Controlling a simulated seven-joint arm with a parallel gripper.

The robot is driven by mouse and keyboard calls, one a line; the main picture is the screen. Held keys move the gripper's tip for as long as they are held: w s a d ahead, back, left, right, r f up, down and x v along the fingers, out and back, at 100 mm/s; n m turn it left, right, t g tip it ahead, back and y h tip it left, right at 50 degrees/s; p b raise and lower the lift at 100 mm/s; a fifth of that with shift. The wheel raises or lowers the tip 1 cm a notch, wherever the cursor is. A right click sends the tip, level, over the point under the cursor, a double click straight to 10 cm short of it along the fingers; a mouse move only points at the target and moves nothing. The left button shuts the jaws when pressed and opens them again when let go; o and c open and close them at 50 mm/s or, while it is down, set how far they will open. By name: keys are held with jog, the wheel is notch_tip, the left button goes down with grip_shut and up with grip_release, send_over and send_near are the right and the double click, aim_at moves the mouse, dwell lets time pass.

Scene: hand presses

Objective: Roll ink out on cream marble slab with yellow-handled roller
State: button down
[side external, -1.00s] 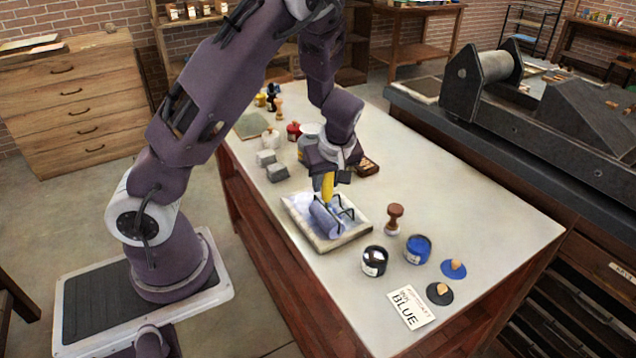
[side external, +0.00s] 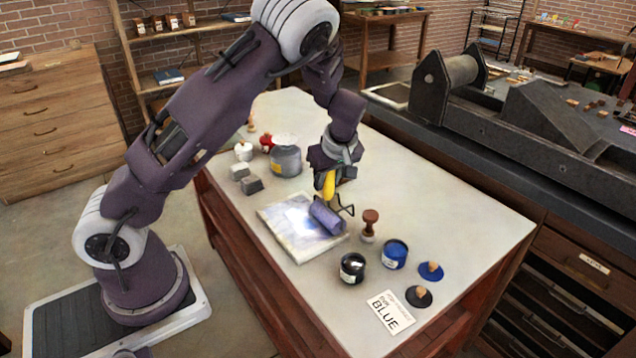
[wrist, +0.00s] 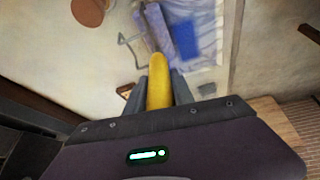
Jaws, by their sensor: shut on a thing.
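The cream marble slab (side external: 312,257) lies on the table with a pale blue ink film and a bright glare over its middle. My gripper (side external: 325,180) is shut on the yellow handle (side external: 329,186) of the roller, above the slab's right side. The roller's blue-violet drum (side external: 326,216) is low over the slab's right edge; I cannot tell whether it touches. In the wrist view the yellow handle (wrist: 158,85) sits between both fingers, with the drum (wrist: 155,30) and a darker blue patch beyond it.
A black ink tin (side external: 352,267), a blue ink tin (side external: 395,254) and a card reading BLUE (side external: 391,313) are at the front. Grey blocks (side external: 251,185) and a grey can (side external: 286,161) stand behind the slab.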

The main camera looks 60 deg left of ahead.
jog(key=shift+w, duration=0.4)
jog(key=s, duration=1.1)
jog(key=shift+s, duration=0.3)
notch_tip(320, 180, up, 4)
jog(key=shift+r, duration=0.1)
dwell(0.5)
dwell(0.3)
